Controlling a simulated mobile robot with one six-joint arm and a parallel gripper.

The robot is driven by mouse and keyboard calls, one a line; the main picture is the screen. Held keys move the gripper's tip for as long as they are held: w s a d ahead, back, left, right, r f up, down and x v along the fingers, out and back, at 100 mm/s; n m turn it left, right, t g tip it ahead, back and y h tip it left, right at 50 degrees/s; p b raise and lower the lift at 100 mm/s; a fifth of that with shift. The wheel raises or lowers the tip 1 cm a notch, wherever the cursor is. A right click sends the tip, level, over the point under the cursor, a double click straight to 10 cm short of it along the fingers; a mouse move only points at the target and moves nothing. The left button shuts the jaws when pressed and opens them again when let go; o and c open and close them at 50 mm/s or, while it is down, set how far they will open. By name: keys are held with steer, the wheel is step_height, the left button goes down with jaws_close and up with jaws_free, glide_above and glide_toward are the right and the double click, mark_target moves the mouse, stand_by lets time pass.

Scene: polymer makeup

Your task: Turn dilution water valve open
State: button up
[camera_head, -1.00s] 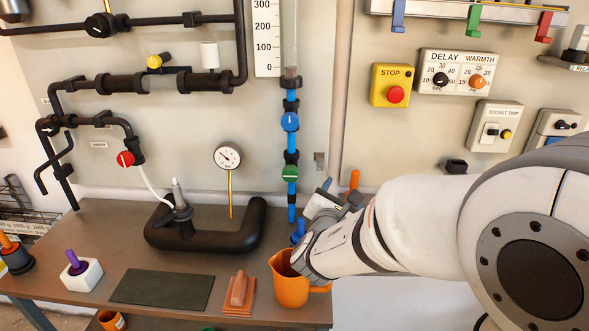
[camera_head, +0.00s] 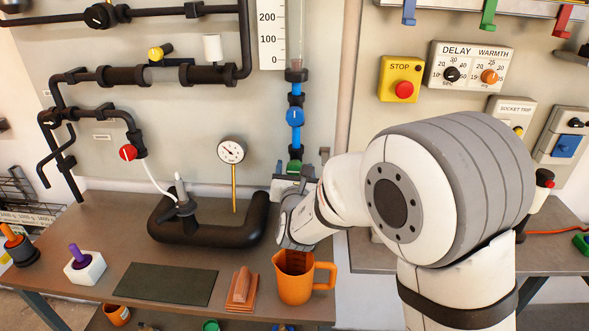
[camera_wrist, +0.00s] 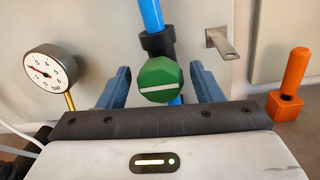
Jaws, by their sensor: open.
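A blue vertical pipe (camera_head: 295,137) on the wall panel carries a blue valve knob (camera_head: 295,117) with a white mark and a green valve knob (camera_head: 294,166) below it. No label says which is dilution water. In the wrist view the green knob (camera_wrist: 159,80) is faceted, its white line lying nearly level, across the pipe. My gripper (camera_head: 292,181) is open at the lower part of the pipe. In the wrist view its blue fingers (camera_wrist: 160,86) appear either side of the green knob, with gaps on both sides. I cannot tell how deep they reach.
An orange jug (camera_head: 295,285) stands on the bench below my wrist. A pressure gauge (camera_head: 231,150) stands left of the pipe. A metal tab (camera_wrist: 221,43) sticks out right of the knob, near an orange handle (camera_wrist: 295,72).

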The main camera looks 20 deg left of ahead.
steer(key=shift+c, duration=0.4)
steer(key=c, duration=0.9)
steer(key=n+b, duration=0.1)
steer(key=n, duration=0.7)
steer(key=shift+r+g+h, duration=0.1)
steer(key=shift+g+h, duration=0.2)
steer(key=shift+g, duration=0.1)
steer(key=n+p, duration=0.2)
steer(key=n, duration=0.3)
steer(key=shift+a+h, duration=0.1)
steer(key=shift+h, duration=0.2)
steer(key=shift+n+h+p, duration=0.3)
steer(key=shift+n+p, duration=0.8)
steer(key=shift+n, duration=0.8)
steer(key=shift+f, duration=0.2)
